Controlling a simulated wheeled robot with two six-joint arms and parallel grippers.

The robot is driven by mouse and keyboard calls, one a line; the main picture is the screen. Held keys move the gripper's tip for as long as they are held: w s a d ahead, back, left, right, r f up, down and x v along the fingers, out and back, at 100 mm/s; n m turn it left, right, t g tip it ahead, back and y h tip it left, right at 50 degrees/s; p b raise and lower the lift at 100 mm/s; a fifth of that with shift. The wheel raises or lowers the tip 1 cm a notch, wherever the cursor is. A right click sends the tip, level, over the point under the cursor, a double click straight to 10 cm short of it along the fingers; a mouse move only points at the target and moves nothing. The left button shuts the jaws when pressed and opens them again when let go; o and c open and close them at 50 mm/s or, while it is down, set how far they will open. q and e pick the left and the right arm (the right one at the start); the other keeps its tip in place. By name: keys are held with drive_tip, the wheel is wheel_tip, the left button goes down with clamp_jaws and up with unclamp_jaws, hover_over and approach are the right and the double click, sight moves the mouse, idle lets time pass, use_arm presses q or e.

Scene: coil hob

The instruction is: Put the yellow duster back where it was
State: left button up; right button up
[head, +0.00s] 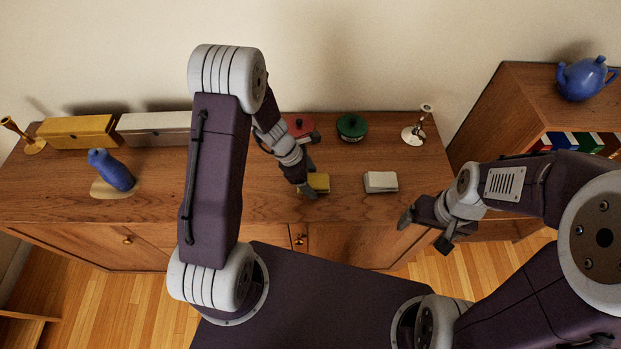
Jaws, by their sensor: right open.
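The yellow duster (320,182), a small folded block, is on the wooden cabinet top, right of the middle. My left gripper (311,179) is at its left end, with one fingertip behind it and one in front. The fingers partly hide the duster, and I cannot tell whether they grip it or only stand around it. A similar white folded cloth (381,182) lies to its right. My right gripper (424,231) is open and empty, in front of the cabinet's right part.
Red (300,125) and green (352,127) round lidded pots stand behind the duster. A silver candlestick (414,131) is at right. A blue teapot (584,77) stands on the bookcase.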

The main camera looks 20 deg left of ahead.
use_arm(q)
drive_tip(key=shift+r+p, duration=0.35)
drive_tip(key=p+v, duration=0.3)
drive_tip(key=v, duration=0.9)
drive_tip(key=s+r+m+y, duration=0.1)
drive_tip(key=s+m, duration=0.4)
drive_tip(key=m, duration=0.5)
drive_tip(key=s+a+r+m+y, duration=0.1)
drive_tip(key=s+r+m+y, duration=0.1)
drive_tip(key=s+m, duration=0.4)
drive_tip(key=m+y, duration=0.1)
drive_tip(key=m, duration=0.4)
drive_tip(key=shift+s, duration=0.35)
